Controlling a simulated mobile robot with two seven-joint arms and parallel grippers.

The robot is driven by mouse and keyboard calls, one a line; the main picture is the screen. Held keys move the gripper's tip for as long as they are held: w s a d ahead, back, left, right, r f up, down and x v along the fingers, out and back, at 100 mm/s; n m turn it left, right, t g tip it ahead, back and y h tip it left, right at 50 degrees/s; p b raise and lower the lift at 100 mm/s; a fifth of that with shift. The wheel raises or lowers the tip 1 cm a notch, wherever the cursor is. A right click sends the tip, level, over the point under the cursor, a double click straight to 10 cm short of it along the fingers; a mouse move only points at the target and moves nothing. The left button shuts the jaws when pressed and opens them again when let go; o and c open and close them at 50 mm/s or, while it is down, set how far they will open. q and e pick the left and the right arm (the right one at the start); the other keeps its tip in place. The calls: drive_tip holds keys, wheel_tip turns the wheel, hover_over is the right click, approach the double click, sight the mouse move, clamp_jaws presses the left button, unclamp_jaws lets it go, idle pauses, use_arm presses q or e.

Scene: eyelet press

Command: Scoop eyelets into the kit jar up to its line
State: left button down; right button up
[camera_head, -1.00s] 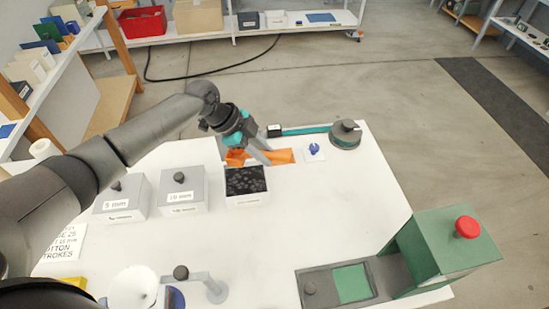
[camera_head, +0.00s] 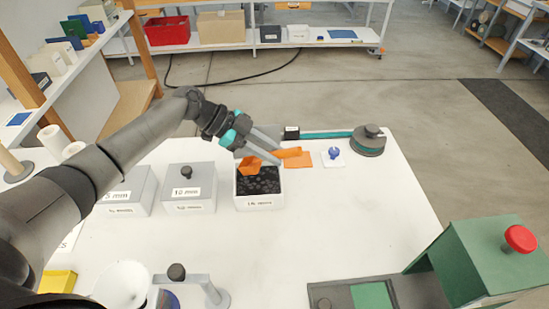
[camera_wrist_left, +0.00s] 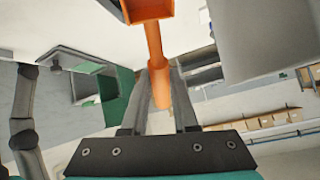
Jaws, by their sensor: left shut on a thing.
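My left gripper (camera_head: 272,153) is shut on the orange scoop (camera_head: 250,166). The scoop's bowl is over the rear left part of an open white bin (camera_head: 259,203) of dark eyelets (camera_head: 262,182). I cannot tell whether the bowl touches the eyelets. In the left wrist view the scoop's handle (camera_wrist_left: 154,45) runs between the fingers (camera_wrist_left: 160,78), with part of the bowl at the top edge; its contents are hidden. A white round funnel-like vessel (camera_head: 122,284) stands at the lower left; I cannot make out the kit jar or its line. My right gripper is out of view.
Two lidded grey bins, marked 5 mm (camera_head: 127,188) and 10 mm (camera_head: 188,188), stand left of the open bin. An orange pad (camera_head: 299,161), a small blue piece (camera_head: 333,153) and a round grey device (camera_head: 369,140) lie right. A green press (camera_head: 480,255) stands front right. The table centre is clear.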

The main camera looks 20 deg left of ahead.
use_arm(q)
drive_tip(key=shift+f+b, duration=3.4)
drive_tip(key=shift+f, duration=0.35)
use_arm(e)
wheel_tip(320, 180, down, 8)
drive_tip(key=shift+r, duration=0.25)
use_arm(q)
drive_tip(key=shift+r, duration=0.1)
wheel_tip(320, 180, up, 8)
drive_tip(key=p, duration=0.6)
drive_tip(key=shift+f+p, duration=0.25)
drive_tip(key=shift+p, duration=0.15)
drive_tip(key=y+p, duration=0.1)
drive_tip(key=p, duration=0.1)
drive_tip(key=d+r+p, duration=0.1)
drive_tip(key=p, duration=0.1)
drive_tip(key=y+p, duration=0.1)
drive_tip(key=p, duration=0.1)
drive_tip(key=shift+w+d+r+y+p, duration=0.1)
drive_tip(key=shift+d+r+y+p, duration=0.1)
drive_tip(key=shift+r+y+p, duration=0.15)
drive_tip(key=shift+d+r+g+y+p, duration=0.15)
drive_tip(key=shift+d+g+y+p, duration=0.15)
drive_tip(key=shift+y+p, duration=0.45)
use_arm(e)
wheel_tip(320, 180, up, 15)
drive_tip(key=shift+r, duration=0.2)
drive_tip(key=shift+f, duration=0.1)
